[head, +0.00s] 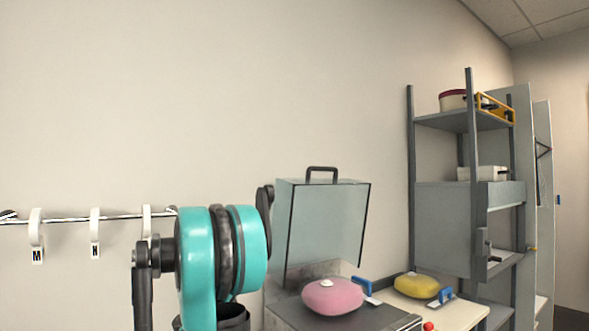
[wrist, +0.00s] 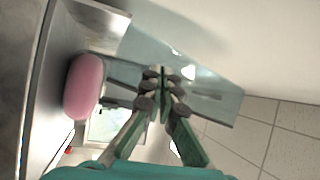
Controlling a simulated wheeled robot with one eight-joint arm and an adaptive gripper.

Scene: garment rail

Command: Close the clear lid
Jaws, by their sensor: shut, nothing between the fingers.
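The clear lid (head: 322,220) stands raised at the back of a grey box, with a dark handle (head: 322,170) on its top edge. In the wrist view the lid (wrist: 205,82) shows as a bluish translucent panel behind my gripper (wrist: 163,70). My gripper's fingers are together and empty, in front of the lid in that view; I cannot tell if they touch it. In the head view my teal arm shows left of the lid, and the fingertips are hidden. A pink rounded object (head: 332,296) lies on the box below the lid; it also shows in the wrist view (wrist: 83,86).
A yellow rounded object (head: 416,286) lies on a pale surface (head: 455,312) to the right. A grey shelf unit (head: 440,195) stands further right. A metal rail (head: 65,218) with white size tags runs along the wall at left.

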